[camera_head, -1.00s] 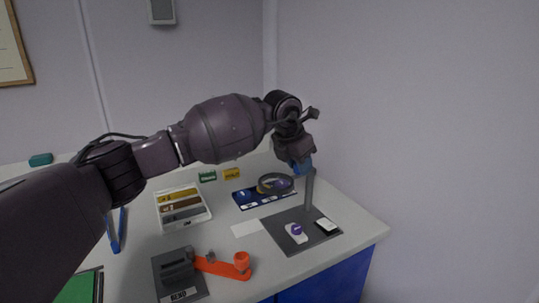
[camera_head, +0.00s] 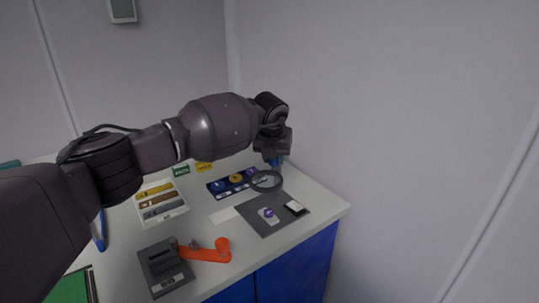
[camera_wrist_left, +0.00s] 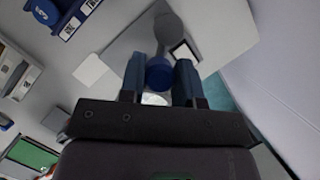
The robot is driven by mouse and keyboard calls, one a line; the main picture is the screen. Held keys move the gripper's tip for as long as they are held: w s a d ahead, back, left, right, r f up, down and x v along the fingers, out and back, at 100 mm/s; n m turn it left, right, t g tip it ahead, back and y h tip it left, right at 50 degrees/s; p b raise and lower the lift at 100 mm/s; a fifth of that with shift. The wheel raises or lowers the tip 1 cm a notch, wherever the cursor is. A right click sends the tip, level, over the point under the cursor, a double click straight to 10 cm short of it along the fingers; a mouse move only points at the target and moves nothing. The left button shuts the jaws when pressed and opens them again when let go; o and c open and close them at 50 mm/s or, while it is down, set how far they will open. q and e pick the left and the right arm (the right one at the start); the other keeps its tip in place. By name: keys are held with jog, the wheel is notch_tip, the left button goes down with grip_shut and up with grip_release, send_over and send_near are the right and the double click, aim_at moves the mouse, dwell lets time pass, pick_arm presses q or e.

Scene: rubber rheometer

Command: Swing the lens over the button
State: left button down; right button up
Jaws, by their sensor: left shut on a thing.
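The lens, a dark round ring (camera_head: 266,181), hangs between the blue tray and the grey mat (camera_head: 288,220). A purple button (camera_head: 268,213) lies on a white card on that mat, in front of the ring and apart from it. My left gripper (camera_head: 275,161) is at the far side of the ring. In the left wrist view its blue fingers (camera_wrist_left: 159,82) are shut on a round blue knob (camera_wrist_left: 159,73), with a pale piece of the lens (camera_wrist_left: 154,99) below it. A grey arm or post (camera_wrist_left: 169,32) shows beyond the knob. My right gripper is out of view.
A blue tray (camera_head: 219,194) with labelled round pieces lies left of the ring. A small white device (camera_head: 295,207) lies on the mat. A grey box with an orange handle (camera_head: 205,253) stands in front. A wall bounds the right side.

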aim_at(272, 170)
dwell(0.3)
pick_arm(q)
jog(key=c, duration=0.8)
grip_release()
jog(key=shift+r, duration=0.1)
jog(key=shift+s+r, duration=0.1)
jog(key=shift+r, duration=0.15)
jog(key=p+v, duration=0.1)
jog(key=v, duration=0.5)
jog(key=shift+p, duration=0.35)
jog(key=v, duration=0.4)
jog(key=shift+s+p, duration=0.15)
jog(key=shift+p, duration=0.2)
